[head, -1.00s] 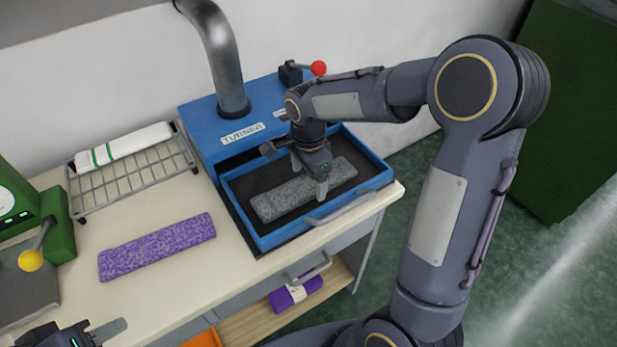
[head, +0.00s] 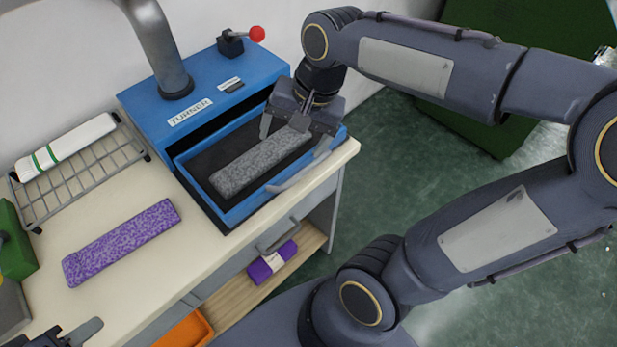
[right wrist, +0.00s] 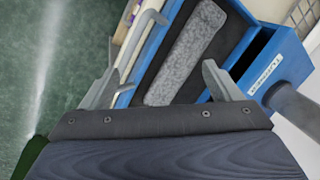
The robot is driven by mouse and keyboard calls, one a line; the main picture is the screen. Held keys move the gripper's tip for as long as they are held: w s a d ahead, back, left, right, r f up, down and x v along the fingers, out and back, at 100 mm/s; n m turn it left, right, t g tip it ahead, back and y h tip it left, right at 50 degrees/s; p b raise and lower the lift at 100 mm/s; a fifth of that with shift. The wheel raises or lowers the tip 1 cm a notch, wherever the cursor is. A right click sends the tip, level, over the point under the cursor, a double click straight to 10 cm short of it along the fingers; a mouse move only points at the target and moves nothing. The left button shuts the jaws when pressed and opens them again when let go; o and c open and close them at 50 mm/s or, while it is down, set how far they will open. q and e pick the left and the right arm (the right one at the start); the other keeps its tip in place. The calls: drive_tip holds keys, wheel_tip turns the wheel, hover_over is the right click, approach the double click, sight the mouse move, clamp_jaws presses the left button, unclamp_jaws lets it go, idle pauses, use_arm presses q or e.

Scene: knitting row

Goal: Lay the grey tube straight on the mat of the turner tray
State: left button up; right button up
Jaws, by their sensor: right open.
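The grey tube (head: 258,163) lies on the dark mat (head: 209,160) of the blue turner tray (head: 240,211). It lies roughly along the tray's length, and its far end is partly hidden by my right gripper in the head view. The grey tube also shows in the right wrist view (right wrist: 187,55), beyond the fingers. My right gripper (head: 293,142) is open above the tube's far end, its fingers apart on either side and holding nothing. My left gripper (head: 80,335) shows only in part at the bottom left corner; its jaw state is unclear.
The blue turner housing (head: 205,85) has a red-knobbed lever (head: 256,34). A purple knitted piece (head: 120,243) lies on the bench. A wire rack (head: 85,170) holds a white roll with green stripes (head: 65,147). A purple roll (head: 272,262) and an orange bin (head: 186,329) sit below.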

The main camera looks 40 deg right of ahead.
drive_tip(key=s+a+f+n+t, duration=0.1)
drive_tip(key=s+f+n, duration=0.1)
drive_tip(key=s, duration=0.3)
drive_tip(key=s+a+f+n+t+y, duration=0.1)
drive_tip(key=s+n+t, duration=0.1)
drive_tip(key=s+n, duration=0.3)
drive_tip(key=shift+a+f+n, duration=0.3)
drive_tip(key=shift+a+f, duration=0.05)
drive_tip(key=shift+f, duration=0.05)
